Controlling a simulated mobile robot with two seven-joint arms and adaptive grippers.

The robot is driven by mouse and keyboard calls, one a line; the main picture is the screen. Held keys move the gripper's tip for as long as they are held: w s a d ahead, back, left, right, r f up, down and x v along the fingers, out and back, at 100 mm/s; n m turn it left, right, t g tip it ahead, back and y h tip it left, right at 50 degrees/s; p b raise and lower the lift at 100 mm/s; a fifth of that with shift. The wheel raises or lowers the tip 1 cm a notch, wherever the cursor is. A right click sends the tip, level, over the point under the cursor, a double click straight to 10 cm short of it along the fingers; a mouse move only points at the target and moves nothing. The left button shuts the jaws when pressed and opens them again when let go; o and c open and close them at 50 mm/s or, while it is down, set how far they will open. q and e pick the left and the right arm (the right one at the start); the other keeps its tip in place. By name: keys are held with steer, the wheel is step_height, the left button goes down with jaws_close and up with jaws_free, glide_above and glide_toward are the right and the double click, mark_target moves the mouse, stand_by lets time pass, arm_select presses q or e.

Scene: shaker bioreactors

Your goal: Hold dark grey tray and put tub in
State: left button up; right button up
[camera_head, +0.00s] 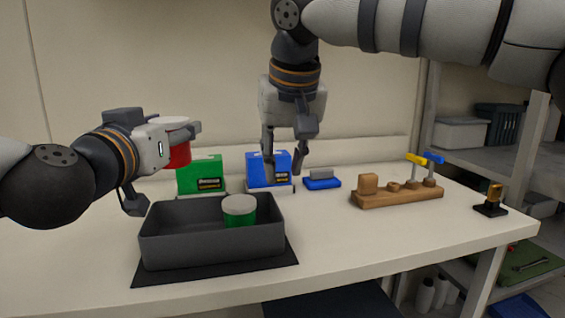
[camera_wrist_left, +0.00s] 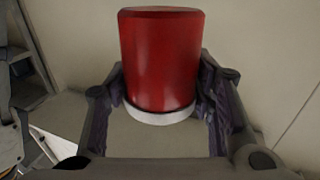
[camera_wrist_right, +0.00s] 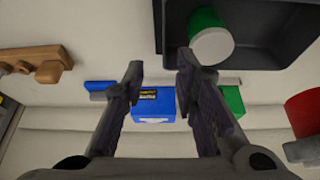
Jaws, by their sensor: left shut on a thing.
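The dark grey tray (camera_head: 190,243) stands on a dark mat near the table's front left; part of it shows in the right wrist view (camera_wrist_right: 272,55). A green tub with a pale lid (camera_head: 239,211) stands inside it, toward the right. A red tub with a white lid (camera_head: 180,157) is in my left gripper (camera_head: 168,165), above the tray's back left; the left wrist view shows this red tub (camera_wrist_left: 160,60) between the fingers. My right gripper (camera_head: 284,168) points down, open and empty, behind the tray's right end; its parted fingers show in the right wrist view (camera_wrist_right: 160,75).
A green box (camera_head: 201,173) and a blue box (camera_head: 268,168) stand behind the tray. A small blue item with a grey top (camera_head: 322,180) lies right of them. A wooden block holder with tools (camera_head: 397,194) and a small dark device (camera_head: 491,203) are further right. The table's front right is clear.

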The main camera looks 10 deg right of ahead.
mark_target(277, 212)
steer(key=shift+s+a+f, duration=0.15)
steer(key=shift+s, duration=0.2)
steer(key=shift+g, duration=0.3)
steer(key=x, duration=1.1)
steer(key=shift+w+f, duration=0.15)
steer(key=shift+f, duration=0.2)
steer(key=shift+c, duration=0.3)
jaws_close()
